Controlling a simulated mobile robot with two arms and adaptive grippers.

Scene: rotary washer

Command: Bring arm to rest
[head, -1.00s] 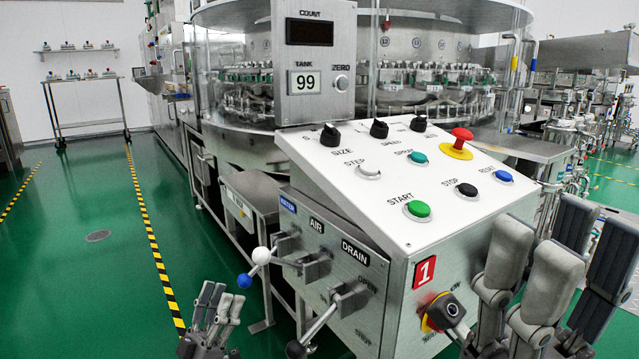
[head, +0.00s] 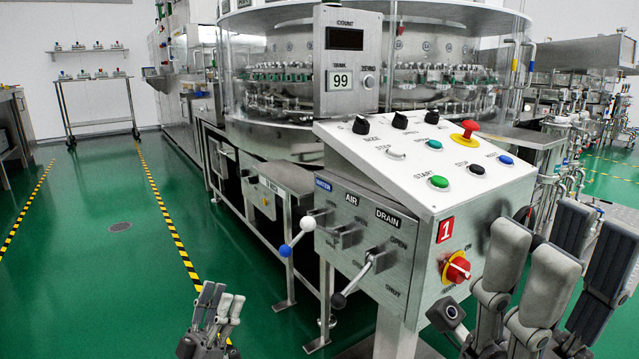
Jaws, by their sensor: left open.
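My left gripper (head: 222,298) is in the lower left of the head view. Its grey fingers point up, open and empty, above the green floor. My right gripper (head: 550,255) is large at the lower right, close to the camera. Its grey fingers point up and stand apart, with nothing visible between them. It is to the right of the control console (head: 415,215). The red rotary switch (head: 457,268) on the console's side, below the red label 1, is visible and clear of the fingers.
The console's front has valve levers with a blue-tipped handle (head: 286,250) and a black-tipped handle (head: 339,300). The rotary washer (head: 290,95) stands behind. Open green floor (head: 100,275) with striped tape lies at left, and a wheeled shelf (head: 97,105) stands at the back.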

